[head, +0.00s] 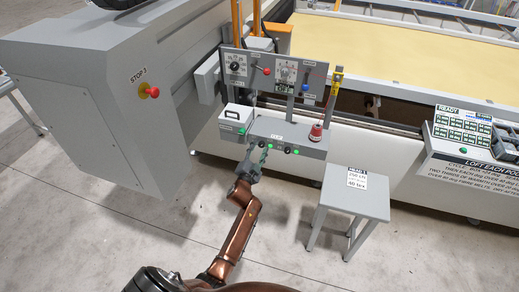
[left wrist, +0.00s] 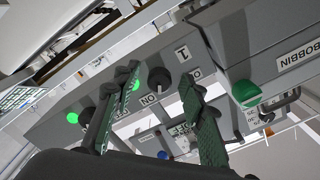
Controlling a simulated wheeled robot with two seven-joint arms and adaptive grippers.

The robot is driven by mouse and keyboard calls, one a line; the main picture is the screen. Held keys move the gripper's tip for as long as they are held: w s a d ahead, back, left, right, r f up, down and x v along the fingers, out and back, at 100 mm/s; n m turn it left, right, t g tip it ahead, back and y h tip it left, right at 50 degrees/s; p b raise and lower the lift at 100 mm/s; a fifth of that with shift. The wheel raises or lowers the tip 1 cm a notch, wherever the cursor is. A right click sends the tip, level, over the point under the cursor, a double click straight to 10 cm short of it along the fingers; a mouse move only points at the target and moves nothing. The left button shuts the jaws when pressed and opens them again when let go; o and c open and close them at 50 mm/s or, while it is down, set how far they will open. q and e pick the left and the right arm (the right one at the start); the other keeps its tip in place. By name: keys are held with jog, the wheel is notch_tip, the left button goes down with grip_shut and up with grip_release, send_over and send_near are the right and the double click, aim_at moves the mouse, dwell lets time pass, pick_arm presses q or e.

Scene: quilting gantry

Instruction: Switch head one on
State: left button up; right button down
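The grey switch box (head: 312,147) hangs below the upright dial panel and carries black rotary knobs and lit green lamps. My left gripper (head: 257,158) is at the left part of its front, partly hiding it. In the left wrist view the left gripper (left wrist: 158,100) is open, with green-padded fingers apart. Another black knob (left wrist: 86,115) is partly behind one finger. My right gripper is not in view.
A white-labelled box (head: 236,118) adjoins the switch box; a green button (left wrist: 246,92) is near the "BOBBIN" plate (left wrist: 298,56). The STOP 3 button (head: 154,92) is left. A small table (head: 357,201) stands right.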

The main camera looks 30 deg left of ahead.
pick_arm(q)
jog(key=shift+s, duration=0.25)
jog(key=v, duration=1.1)
jog(key=shift+s+d, duration=0.25)
jog(key=shift+f, duration=0.1)
